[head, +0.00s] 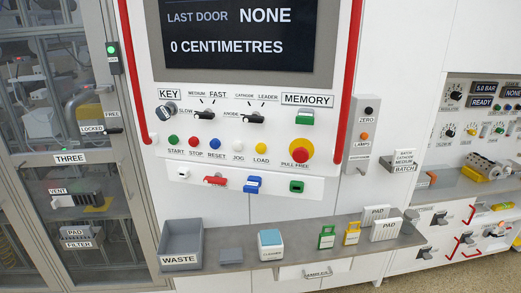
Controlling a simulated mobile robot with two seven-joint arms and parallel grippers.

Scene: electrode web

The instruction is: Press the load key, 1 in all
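The load key (261,148) is a small round yellow button with the label LOAD under it. It sits in a row of buttons on the white upright panel in the middle of the head view, between the white JOG button (238,146) and the large red pull-free knob (299,149) on its yellow base. Nothing covers the load key. Whether it is pressed in is too small to tell. Neither of my grippers shows in the head view.
A dark display (227,62) above the panel reads NONE and 0 CENTIMETRES. Red curved rails flank the panel. A grey shelf (300,251) below carries a waste bin (182,238), a blue-topped box (271,244) and pads. A glazed cabinet stands left. The space before the buttons looks clear.

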